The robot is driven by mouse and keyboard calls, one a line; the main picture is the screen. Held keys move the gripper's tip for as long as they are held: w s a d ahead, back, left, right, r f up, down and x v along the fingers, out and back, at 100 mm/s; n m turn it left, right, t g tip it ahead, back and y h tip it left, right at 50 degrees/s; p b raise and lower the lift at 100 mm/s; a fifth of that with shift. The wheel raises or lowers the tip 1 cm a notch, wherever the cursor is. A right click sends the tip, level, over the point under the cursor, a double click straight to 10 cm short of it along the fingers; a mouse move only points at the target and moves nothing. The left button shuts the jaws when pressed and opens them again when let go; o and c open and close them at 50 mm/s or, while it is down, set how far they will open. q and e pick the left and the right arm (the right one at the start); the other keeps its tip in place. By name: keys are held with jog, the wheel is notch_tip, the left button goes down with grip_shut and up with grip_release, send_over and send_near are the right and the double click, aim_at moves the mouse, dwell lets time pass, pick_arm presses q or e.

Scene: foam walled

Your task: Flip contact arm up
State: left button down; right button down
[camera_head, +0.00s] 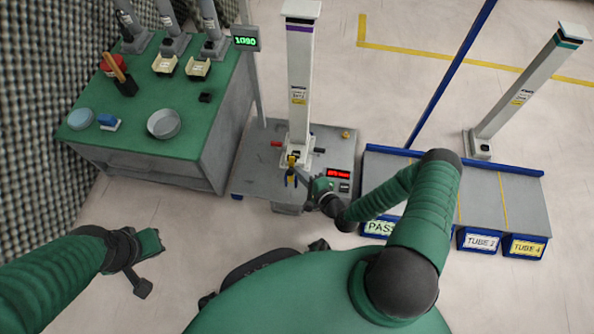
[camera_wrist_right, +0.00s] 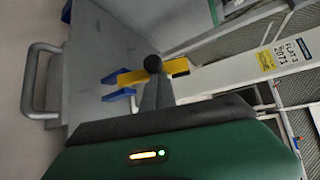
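A pale upright tube (camera_head: 299,80) stands on a grey bench (camera_head: 262,165). At its foot is a small yellow contact arm (camera_head: 291,160) with blue parts just below it. In the right wrist view the yellow bar (camera_wrist_right: 132,77) has a black ball (camera_wrist_right: 153,64) at its middle, and blue tips (camera_wrist_right: 118,95) beside it. My right gripper (camera_head: 304,178) is at the contact arm, from the lower right. Its grey finger (camera_wrist_right: 155,93) overlaps the bar below the ball; I cannot tell whether it touches or grips. My left gripper (camera_head: 146,262) hangs over the floor, apart from everything; its opening is unclear.
Left is a green-topped table (camera_head: 195,110) with bowls (camera_head: 163,124) and small trays. A green display (camera_head: 245,41) stands on a post. Right of the bench is a grey rack (camera_head: 480,200) with labelled bins and a leaning tube (camera_head: 525,90). The bench handle (camera_wrist_right: 38,80) shows in the wrist view.

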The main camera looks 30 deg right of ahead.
pick_arm(q)
jog(key=shift+s+a+f, duration=0.15)
jog(key=shift+s+a, duration=0.05)
jog(key=shift+s, duration=0.1)
pick_arm(e)
jog(key=shift+n+t, duration=0.3)
jog(key=shift+t, duration=0.1)
jog(key=s+a+f, duration=0.2)
jog(key=s, duration=0.1)
jog(key=shift+a+f, duration=0.2)
jog(key=shift+a, duration=0.05)
jog(key=shift+s, duration=0.1)
